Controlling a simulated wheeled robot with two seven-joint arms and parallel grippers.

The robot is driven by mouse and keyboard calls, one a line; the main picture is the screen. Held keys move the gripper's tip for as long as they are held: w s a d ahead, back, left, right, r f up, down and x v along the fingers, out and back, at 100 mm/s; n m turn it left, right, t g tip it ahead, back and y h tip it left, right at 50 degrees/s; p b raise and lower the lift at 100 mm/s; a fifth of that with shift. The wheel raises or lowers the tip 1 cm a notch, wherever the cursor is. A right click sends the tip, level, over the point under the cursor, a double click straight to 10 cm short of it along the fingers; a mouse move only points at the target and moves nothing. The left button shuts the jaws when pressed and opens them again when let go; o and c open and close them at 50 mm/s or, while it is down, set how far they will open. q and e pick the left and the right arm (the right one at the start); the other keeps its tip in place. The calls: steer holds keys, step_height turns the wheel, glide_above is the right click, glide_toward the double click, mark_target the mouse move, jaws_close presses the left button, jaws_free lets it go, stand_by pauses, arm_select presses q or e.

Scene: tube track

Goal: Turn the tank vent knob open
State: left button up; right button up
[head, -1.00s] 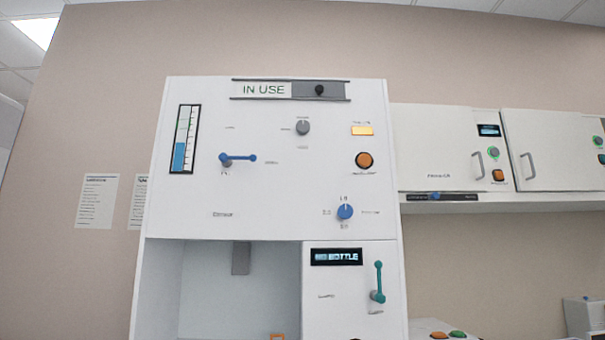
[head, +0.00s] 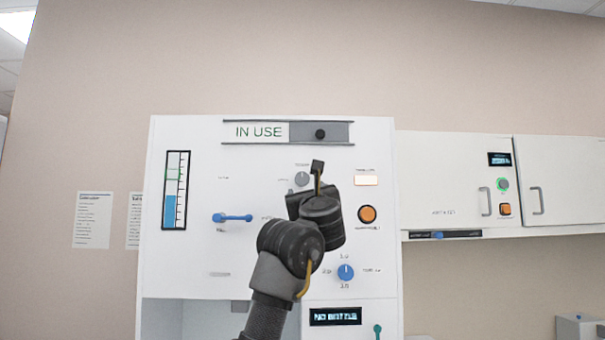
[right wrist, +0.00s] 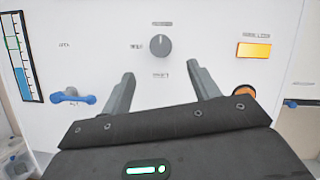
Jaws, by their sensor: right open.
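A round grey knob (head: 302,178) sits on the upper middle of the white panel (head: 200,260). In the right wrist view the knob (right wrist: 160,46) is clear, with its mark pointing up and small labels around it that are too blurred to read. My right gripper (head: 310,182) is in front of the panel, partly covering the area just below and right of the knob. In the right wrist view its two fingers (right wrist: 161,72) are spread apart and empty, with the knob beyond and slightly above the gap. My left gripper is not in view.
Near the knob are a lit amber lamp (head: 366,180), an orange button (head: 367,214), a blue lever (head: 232,217) and a blue knob (head: 346,272). An IN USE slider (head: 288,132) is above, a level gauge (head: 174,190) at left. White cabinets (head: 445,180) stand at right.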

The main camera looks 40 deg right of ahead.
mark_target(303, 179)
steer(key=p+x, duration=0.6)
steer(key=x, duration=0.3)
steer(key=shift+w+d+r, duration=0.1)
steer(key=shift+d+r, duration=0.15)
steer(key=shift+r, duration=0.1)
steer(key=shift+w+d+r+p, duration=0.15)
steer(key=shift+w+d+p, duration=0.2)
steer(key=shift+w, duration=0.25)
steer(key=c, duration=1)
